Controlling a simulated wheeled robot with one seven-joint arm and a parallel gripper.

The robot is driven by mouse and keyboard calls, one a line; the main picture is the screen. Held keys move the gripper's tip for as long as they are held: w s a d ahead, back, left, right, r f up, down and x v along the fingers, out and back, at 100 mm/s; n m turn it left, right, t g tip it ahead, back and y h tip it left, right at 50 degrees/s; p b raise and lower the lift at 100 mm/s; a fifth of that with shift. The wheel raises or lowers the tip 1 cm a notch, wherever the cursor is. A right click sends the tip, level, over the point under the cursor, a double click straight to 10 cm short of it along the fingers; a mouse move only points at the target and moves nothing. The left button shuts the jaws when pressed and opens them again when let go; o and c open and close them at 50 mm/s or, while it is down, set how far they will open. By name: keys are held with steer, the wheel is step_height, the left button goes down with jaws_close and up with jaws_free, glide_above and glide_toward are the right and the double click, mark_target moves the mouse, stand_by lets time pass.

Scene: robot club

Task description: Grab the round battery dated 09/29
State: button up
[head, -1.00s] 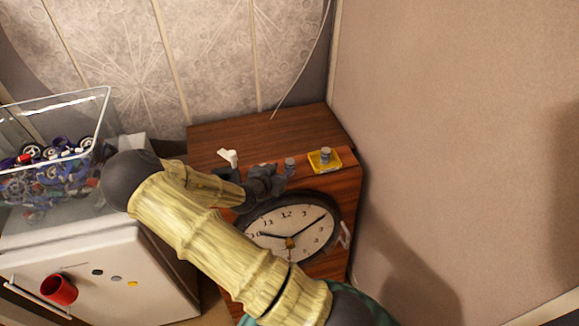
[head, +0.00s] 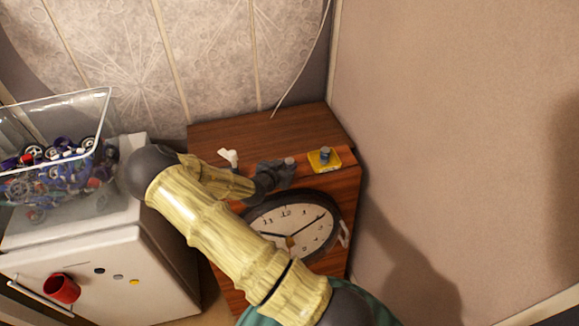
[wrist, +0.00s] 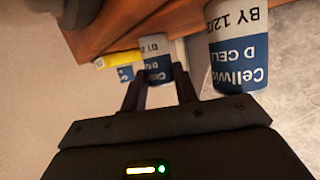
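My gripper (head: 284,174) is low over the wooden cabinet top, beside a small round battery (head: 290,160) that it partly covers. In the wrist view the open fingers (wrist: 160,92) point towards a white-and-blue D cell (wrist: 155,60), seen beyond the tips, its date too small to read. A larger, nearer D cell (wrist: 238,50) is to the right, outside the fingers; its upside-down date begins with 12 and is cut off. Another battery (head: 325,154) stands on a yellow tray (head: 335,164); a small blue-and-white one shows by the yellow edge in the wrist view (wrist: 124,73).
A white object (head: 229,157) stands to the left. A clear bin of parts (head: 60,170) sits on a white fridge (head: 110,260). A wall (head: 450,130) is close on the right.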

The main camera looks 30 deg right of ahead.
steer(key=shift+w, duration=0.1)
steer(key=shift+c, duration=0.7)
steer(key=shift+r, duration=0.35)
step_height(320, 180, up, 9)
steer(key=b, duration=0.1)
steer(key=shift+r, duration=0.2)
steer(key=shift+f, duration=0.1)
